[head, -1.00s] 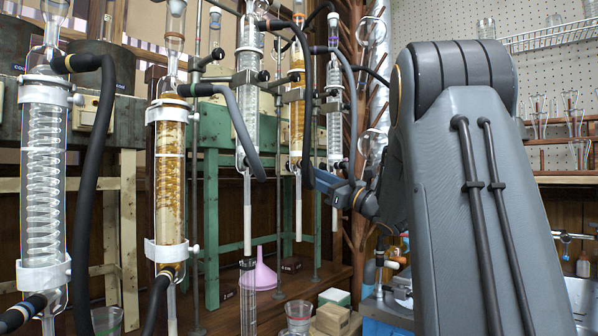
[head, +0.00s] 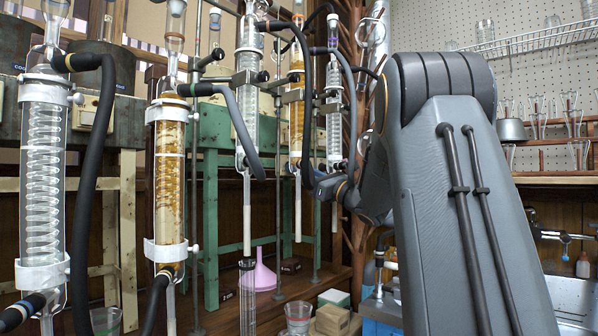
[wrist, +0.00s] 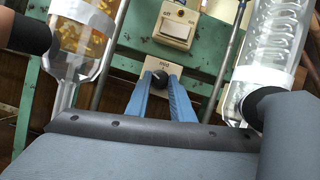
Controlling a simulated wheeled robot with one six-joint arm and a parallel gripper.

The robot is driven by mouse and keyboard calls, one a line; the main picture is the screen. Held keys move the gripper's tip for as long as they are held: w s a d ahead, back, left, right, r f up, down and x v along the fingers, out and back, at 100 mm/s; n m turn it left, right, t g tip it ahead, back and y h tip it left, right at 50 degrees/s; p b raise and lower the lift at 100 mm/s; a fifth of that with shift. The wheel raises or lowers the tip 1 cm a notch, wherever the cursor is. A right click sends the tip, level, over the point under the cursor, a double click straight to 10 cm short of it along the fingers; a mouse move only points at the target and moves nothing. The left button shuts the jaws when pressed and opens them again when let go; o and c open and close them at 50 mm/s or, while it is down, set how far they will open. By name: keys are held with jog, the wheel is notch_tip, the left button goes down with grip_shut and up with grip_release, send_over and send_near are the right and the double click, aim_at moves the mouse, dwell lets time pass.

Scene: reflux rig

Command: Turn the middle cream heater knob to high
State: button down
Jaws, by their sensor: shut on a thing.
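The heater knob (wrist: 159,78) is small, round and black in the wrist view. It sits on a cream plate (wrist: 146,64) with small dark lettering, on the green panel. My gripper (wrist: 160,82) has its two blue fingers on either side of the knob and is shut on it. The far side of the knob is hidden, and I cannot read its setting. In the head view my wrist is beside the hanging glassware, and the fingertips and the knob are hidden behind a tube and hose.
In the wrist view, an amber-filled condenser (wrist: 88,30) stands close on the left and a clear coil condenser (wrist: 262,60) on the right. A cream switch box (wrist: 176,22) is above the knob. In the head view, black hoses (head: 236,120) and a pink funnel (head: 262,274) are nearby.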

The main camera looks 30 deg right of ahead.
jog(key=m+h, duration=0.1)
jog(key=m, duration=0.1)
jog(key=m+t+h+b, duration=0.1)
jog(key=m, duration=0.1)
jog(key=m+h+b, duration=0.1)
jog(key=m, duration=0.2)
jog(key=shift+a+h, duration=0.2)
jog(key=shift+h, duration=0.2)
jog(key=c, duration=1.6)
grip_release()
jog(key=shift+o, duration=0.2)
jog(key=shift+s, duration=0.15)
jog(key=p+v, duration=0.1)
jog(key=v, duration=0.6)
jog(key=shift+s+f, duration=0.25)
jog(key=shift+d, duration=0.1)
